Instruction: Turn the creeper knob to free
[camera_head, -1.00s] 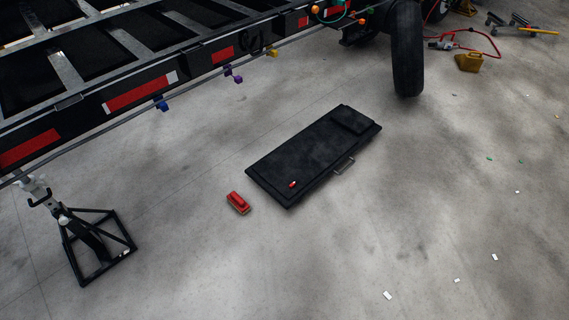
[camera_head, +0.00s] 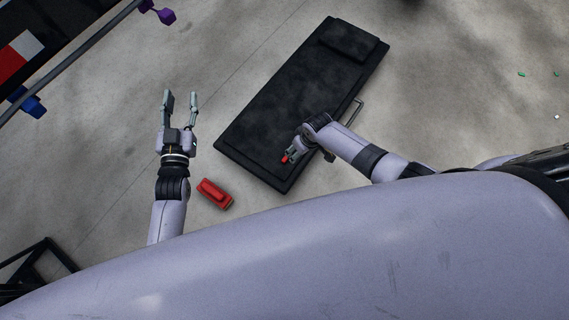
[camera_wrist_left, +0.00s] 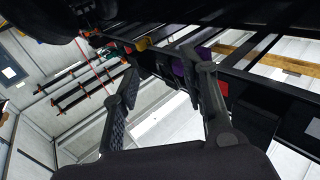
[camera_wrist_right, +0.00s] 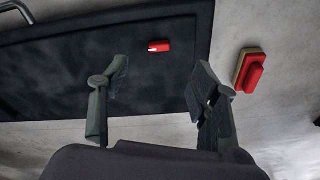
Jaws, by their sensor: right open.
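The creeper (camera_head: 270,110) is a flat black padded board with a headrest, lying on the floor. Its small red knob (camera_wrist_right: 158,46) has a white mark at the left end in the right wrist view. It also shows near the creeper's lower end in the head view (camera_head: 285,159). My right gripper (camera_head: 290,153) is over that end, pointing down. Its fingers are apart and empty, and the knob shows beyond the gap between them. I cannot tell the exact height above it. My left gripper (camera_head: 181,96) is open and empty, left of the creeper.
A red block-like object (camera_head: 214,193) lies on the floor beside the creeper. A metal handle (camera_head: 352,112) sticks out from the creeper's right side. The trailer rail with blue (camera_head: 27,102) and purple (camera_head: 166,16) parts is at upper left. A black stand (camera_head: 38,262) is at lower left.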

